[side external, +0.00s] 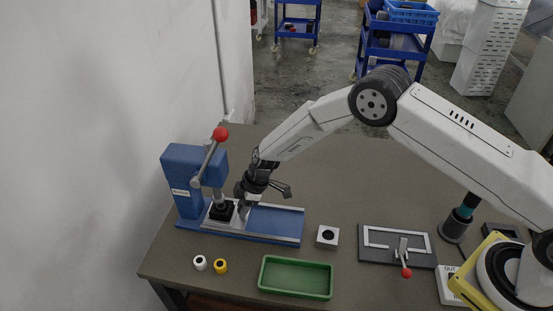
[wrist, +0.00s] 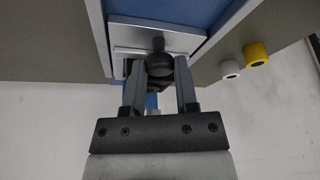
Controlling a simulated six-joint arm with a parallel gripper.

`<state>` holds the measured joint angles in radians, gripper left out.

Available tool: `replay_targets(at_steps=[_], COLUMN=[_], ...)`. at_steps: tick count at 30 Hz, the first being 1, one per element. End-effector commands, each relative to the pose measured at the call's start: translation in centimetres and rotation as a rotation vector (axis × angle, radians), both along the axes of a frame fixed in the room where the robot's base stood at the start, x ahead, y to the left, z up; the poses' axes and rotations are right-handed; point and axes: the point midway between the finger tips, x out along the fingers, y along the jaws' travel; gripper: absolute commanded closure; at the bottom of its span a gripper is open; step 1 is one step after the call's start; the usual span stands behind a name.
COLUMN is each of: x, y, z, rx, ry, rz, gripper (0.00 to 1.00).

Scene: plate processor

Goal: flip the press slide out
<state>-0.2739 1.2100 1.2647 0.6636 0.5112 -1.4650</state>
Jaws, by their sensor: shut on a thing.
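The blue press (side external: 183,170) stands at the left of the table, with a long blue bed (side external: 275,222) running to the right between pale rails. The silver press slide (side external: 232,223) sits on the bed near the press head, with a black block on or above it. In the wrist view the slide (wrist: 125,38) is a pale plate with a dark round knob (wrist: 160,65). My gripper (side external: 243,207) is down at the slide's right end. Its fingers (wrist: 160,72) stand on both sides of the knob and are shut on it. The fingers hide part of the slide.
The press lever (side external: 210,155) with a red ball rises close to my gripper. A white ring (side external: 200,262) and a yellow ring (side external: 220,266) lie in front. A green tray (side external: 297,262), a silver block (side external: 327,236) and a dark clamp fixture (side external: 375,248) stand rightward. The bed is clear right of the slide.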

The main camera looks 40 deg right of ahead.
Motion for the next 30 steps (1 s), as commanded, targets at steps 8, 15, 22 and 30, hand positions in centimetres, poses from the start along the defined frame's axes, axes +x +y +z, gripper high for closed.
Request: replay_targets(at_steps=[8, 15, 22, 30], x=[-1.7, -3.5, -5.6, -7.9], y=[-1.8, -3.8, -5.8, -8.2], z=[0.1, 0.1, 0.1, 0.1], rx=[0.004, 0.003, 0.002, 0.001], ry=[0.001, -0.001, 0.000, -0.001], rz=[-0.003, -0.004, -0.004, -0.004], gripper=[1.00, 1.00, 1.00, 1.00])
